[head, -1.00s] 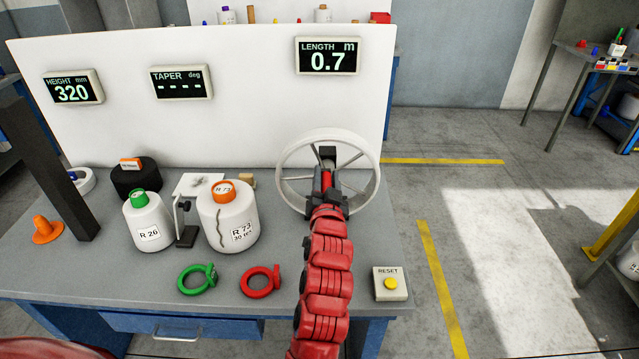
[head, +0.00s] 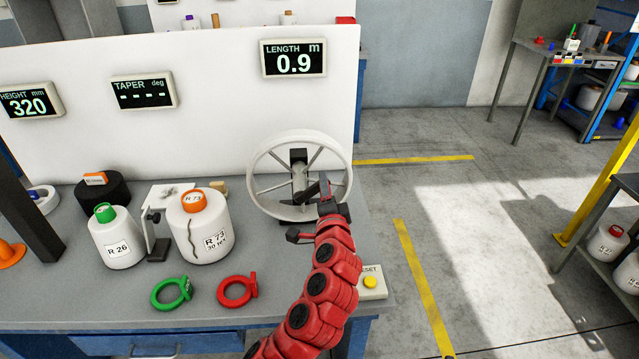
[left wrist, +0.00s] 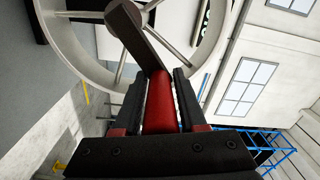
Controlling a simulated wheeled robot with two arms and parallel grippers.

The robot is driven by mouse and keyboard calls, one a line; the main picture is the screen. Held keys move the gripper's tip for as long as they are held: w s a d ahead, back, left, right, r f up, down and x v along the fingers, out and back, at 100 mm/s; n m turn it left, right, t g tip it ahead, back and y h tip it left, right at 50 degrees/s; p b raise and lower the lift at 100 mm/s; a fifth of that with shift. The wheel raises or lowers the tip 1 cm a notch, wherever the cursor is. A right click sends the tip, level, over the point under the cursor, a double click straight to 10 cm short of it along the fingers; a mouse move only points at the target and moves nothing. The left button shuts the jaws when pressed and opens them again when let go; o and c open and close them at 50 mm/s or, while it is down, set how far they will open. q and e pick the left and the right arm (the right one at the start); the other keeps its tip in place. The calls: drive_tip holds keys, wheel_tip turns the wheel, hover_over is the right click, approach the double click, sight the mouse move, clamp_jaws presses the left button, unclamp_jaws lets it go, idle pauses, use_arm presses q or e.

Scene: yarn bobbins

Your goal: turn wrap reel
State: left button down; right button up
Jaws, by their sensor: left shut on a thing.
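The white spoked wrap reel (head: 253,184) stands at the right end of the bench, in front of the white panel; its rim also shows in the left wrist view (left wrist: 62,42). A dark crank arm (left wrist: 136,36) carries a red grip (left wrist: 160,102). My left gripper (head: 325,192) is shut on this red grip at the right side of the reel, with its fingers on both sides of it. The length display (head: 293,59) reads 0.9 m. My right gripper is not in view.
Two white bobbins, R 26 (head: 117,243) and R 73 (head: 199,235), stand left of the reel. A green ring (head: 157,294) and a red ring (head: 224,294) lie in front. The reset box (head: 371,287) with a yellow button sits right of my arm.

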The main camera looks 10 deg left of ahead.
use_arm(q)
drive_tip(key=m, duration=0.1)
drive_tip(key=f+m, duration=0.1)
drive_tip(key=shift+w+d+f+m, duration=0.1)
drive_tip(key=shift+d+m, duration=0.2)
drive_tip(key=shift+d, duration=0.05)
drive_tip(key=shift+w+d+f+m, duration=0.15)
drive_tip(key=shift+f+m, duration=0.25)
drive_tip(key=shift+m, duration=0.35)
drive_tip(key=shift+s+d+f+m, duration=0.1)
drive_tip(key=shift+f+m, duration=0.25)
drive_tip(key=shift+m, duration=0.4)
drive_tip(key=c, duration=0.6)
unclamp_jaws()
drive_tip(key=shift+f, duration=0.1)
drive_tip(key=shift+f, duration=0.1)
